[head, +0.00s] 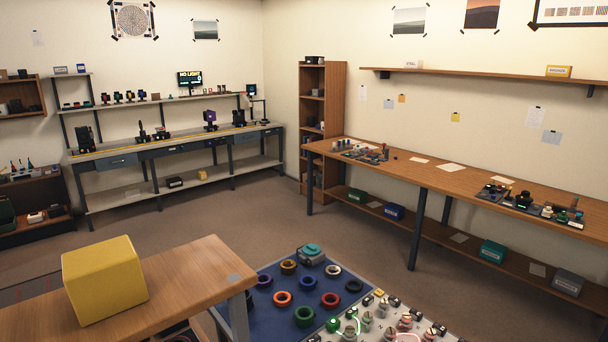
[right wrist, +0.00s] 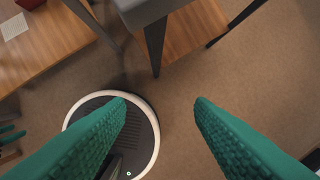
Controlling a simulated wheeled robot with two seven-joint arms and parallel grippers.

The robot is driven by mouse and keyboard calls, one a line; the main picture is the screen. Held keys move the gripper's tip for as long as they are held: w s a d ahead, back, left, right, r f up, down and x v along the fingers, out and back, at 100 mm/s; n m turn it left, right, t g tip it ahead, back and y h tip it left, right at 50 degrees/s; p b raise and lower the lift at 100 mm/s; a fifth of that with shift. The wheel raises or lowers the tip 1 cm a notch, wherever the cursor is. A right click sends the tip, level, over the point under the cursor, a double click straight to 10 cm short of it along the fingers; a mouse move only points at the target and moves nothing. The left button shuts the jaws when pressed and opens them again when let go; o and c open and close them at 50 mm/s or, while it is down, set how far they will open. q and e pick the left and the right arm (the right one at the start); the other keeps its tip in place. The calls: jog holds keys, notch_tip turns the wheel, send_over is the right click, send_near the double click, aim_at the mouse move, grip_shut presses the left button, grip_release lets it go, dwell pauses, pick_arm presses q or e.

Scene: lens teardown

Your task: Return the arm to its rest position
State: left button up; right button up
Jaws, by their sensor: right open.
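My right gripper (right wrist: 160,104) shows in the right wrist view as two green, textured fingers. They are spread wide apart with nothing between them. The head view shows neither of my arms nor grippers.
In the right wrist view, wooden surfaces (right wrist: 50,45) and a grey table leg (right wrist: 155,48) are near the top. In the head view, a yellow box (head: 104,280) stands on a near wooden table (head: 190,275). A blue mat (head: 268,317) with several rings lies beside it.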

jog(key=s+f+g+b, duration=0.1)
jog(key=s+f, duration=0.2)
jog(key=f, duration=0.6)
jog(key=s+f, duration=0.4)
jog(key=f, duration=0.6)
jog(key=s+d+f, duration=0.3)
jog(key=s+f, duration=0.7)
jog(key=s, duration=0.2)
jog(key=shift+d+g+b, duration=0.15)
jog(key=shift+g+b, duration=0.25)
jog(key=shift+b, duration=0.05)
